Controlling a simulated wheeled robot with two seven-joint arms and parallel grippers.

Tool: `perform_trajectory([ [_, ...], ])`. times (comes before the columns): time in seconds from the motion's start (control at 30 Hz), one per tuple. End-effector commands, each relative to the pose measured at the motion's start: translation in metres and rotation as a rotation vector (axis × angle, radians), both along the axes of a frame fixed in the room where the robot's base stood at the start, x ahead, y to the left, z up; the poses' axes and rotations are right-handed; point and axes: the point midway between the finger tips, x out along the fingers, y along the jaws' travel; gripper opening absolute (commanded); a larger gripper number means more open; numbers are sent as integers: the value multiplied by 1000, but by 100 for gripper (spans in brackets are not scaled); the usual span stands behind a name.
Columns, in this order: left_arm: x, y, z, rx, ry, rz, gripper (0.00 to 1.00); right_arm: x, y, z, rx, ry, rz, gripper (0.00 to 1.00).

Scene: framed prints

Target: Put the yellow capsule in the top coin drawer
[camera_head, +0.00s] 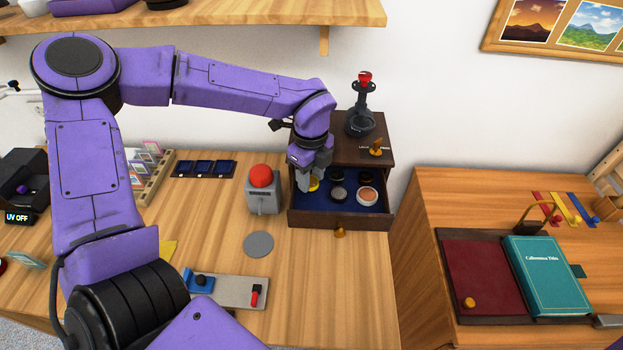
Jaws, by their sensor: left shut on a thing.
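The dark wood coin cabinet (353,148) stands against the wall with its top drawer (340,220) pulled open. The drawer has a blue lining and holds several round capsules: dark ones, a grey one (338,194) and a copper one (367,196). My left gripper (311,184) reaches down over the drawer's left part and is shut on the yellow capsule (315,185). The capsule is partly hidden by the fingers. I cannot tell whether it touches the drawer floor. My right gripper is not in view.
A red-topped grey button box (262,192) stands close left of the drawer. A grey disc (258,244) lies in front of it. A dark stand with a red top (363,110) is on the cabinet. A second desk with a teal book (547,275) is at the right.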

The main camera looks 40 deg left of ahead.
Motion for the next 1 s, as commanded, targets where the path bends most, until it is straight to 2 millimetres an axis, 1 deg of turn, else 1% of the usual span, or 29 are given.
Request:
perform_trajectory([
  [0.07,4,4,-11,2,6,0,12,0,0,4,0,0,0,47],
  [0.1,4,3,-19,2,6,-2,12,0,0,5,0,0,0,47],
  [0.2,4,3,-33,1,3,-2,12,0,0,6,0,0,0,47],
  [0.27,4,3,-37,1,1,-2,12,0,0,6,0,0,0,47],
  [0.47,4,3,-37,1,0,-1,12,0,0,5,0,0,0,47],
  [0.6,4,3,-42,0,0,-1,12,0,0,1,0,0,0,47],
  [0.63,4,3,-42,0,0,-1,45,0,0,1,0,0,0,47],
  [0.67,4,3,-41,0,0,-1,54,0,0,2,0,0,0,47],
  [0.7,4,3,-40,0,0,-1,67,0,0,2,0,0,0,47],
  [1.0,4,3,-38,1,0,-1,67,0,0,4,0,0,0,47],
])
